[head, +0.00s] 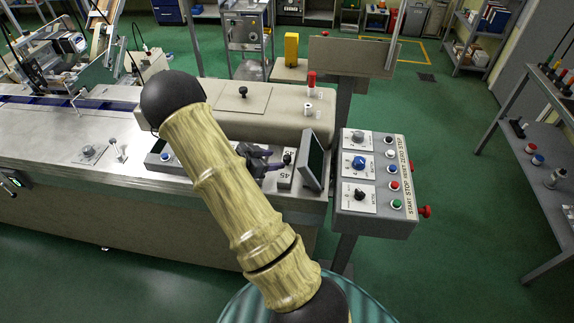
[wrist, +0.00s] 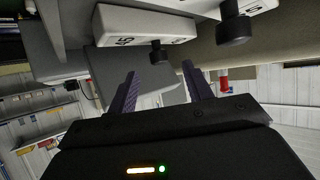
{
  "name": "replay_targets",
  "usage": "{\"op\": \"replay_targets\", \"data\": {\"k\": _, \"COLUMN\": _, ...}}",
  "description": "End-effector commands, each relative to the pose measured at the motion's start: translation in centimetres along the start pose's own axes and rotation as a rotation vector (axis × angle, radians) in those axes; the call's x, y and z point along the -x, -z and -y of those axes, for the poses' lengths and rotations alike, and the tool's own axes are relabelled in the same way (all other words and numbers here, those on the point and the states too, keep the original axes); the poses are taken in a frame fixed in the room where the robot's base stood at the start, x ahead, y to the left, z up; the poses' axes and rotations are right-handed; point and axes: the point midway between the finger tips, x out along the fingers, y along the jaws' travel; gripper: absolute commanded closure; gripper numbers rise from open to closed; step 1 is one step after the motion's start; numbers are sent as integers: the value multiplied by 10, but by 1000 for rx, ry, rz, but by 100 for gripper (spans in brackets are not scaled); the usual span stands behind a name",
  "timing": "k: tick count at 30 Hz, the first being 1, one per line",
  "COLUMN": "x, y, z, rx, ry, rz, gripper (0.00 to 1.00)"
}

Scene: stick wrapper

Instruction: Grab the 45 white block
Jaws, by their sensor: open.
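The white block marked 45 (head: 285,180) sits on the machine top beside the dark screen. In the wrist view the white 45 block (wrist: 118,24) is ahead of my fingers, with a black knob (wrist: 158,52) on it. My gripper (wrist: 160,78) is open and empty, its two purple fingers apart. The knob lies beyond the fingertips, between their lines. In the head view my gripper (head: 270,162) is close beside the block; my arm covers part of this area.
A second white block with a black knob (wrist: 235,28) is at upper right in the wrist view. A tilted dark screen (head: 313,160) stands just right of the block. A control box (head: 375,212) with knobs and buttons is further right. A beige cover (head: 255,122) rises behind.

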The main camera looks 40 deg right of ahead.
Motion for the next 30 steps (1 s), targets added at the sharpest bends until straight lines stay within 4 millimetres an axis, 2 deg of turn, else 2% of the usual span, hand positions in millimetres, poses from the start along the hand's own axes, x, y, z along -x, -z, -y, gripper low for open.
{"op": "replay_targets", "data": {"k": 11, "x": -4, "y": 0, "z": 0, "rx": 0, "ry": 0, "rz": 0, "gripper": 50}}
{"op": "replay_targets", "data": {"k": 22, "x": -48, "y": 2, "z": -2, "rx": 1, "ry": 0, "rz": -1, "gripper": 50}}
{"op": "replay_targets", "data": {"k": 30, "x": -53, "y": 1, "z": -1, "rx": -1, "ry": 1, "rz": 1, "gripper": 50}}
